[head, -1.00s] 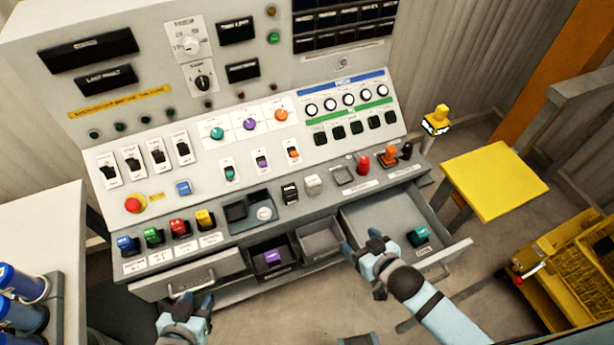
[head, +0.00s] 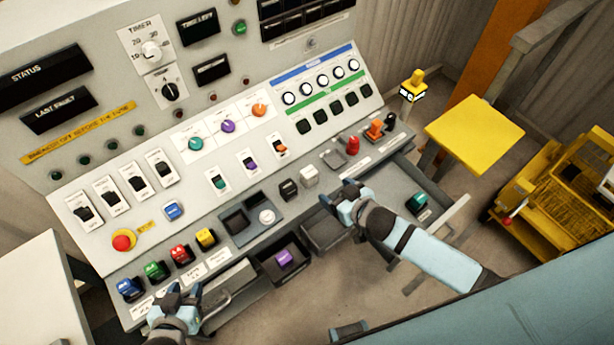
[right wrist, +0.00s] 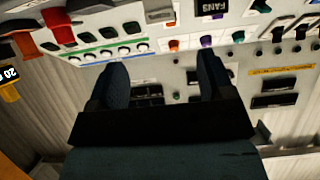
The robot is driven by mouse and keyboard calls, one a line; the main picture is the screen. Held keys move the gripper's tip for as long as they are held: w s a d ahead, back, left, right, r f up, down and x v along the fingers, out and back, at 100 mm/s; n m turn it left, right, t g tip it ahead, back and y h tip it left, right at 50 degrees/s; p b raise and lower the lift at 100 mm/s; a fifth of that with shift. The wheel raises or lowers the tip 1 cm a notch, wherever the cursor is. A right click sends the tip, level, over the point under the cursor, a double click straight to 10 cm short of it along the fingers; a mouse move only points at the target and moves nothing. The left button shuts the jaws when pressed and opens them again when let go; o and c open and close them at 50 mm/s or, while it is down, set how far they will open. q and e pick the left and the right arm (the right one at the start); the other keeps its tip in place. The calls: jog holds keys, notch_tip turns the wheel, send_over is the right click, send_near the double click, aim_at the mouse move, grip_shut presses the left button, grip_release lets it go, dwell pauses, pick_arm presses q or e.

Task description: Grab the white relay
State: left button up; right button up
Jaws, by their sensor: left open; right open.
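The white relay (head: 309,176) is a small pale block standing on the console's lower ledge, between a black relay (head: 288,189) and an empty grey socket (head: 333,159). My right gripper (head: 337,195) is open and empty, in front of the ledge and just right of the white relay, apart from it. In the right wrist view my right gripper's fingers (right wrist: 163,85) are spread with nothing between them. A pale block at that view's top edge is cut off; I cannot tell surely if it is the white relay. My left gripper (head: 183,291) is open and empty by the left drawer.
Blue (head: 129,289), green (head: 156,271), red (head: 181,254) and yellow (head: 206,238) relays stand on the ledge's left. Open drawers hold a purple relay (head: 284,257) and a teal relay (head: 417,202).

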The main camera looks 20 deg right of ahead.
aim_at(312, 175)
jog(key=b+x, duration=0.3)
jog(key=x, duration=0.3)
jog(key=shift+w+f, duration=0.15)
jog(key=shift+f, duration=0.1)
jog(key=shift+w+a+f+b, duration=0.1)
jog(key=shift+w+a+b, duration=0.05)
jog(key=shift+w+b, duration=0.25)
jog(key=b+x, duration=0.3)
jog(key=x, duration=0.1)
jog(key=shift+w+a, duration=0.1)
jog(key=shift+w, duration=0.2)
jog(key=shift+w+a, duration=0.1)
jog(key=shift+w, duration=0.05)
jog(key=shift+c, duration=0.4)
jog(key=c, duration=1)
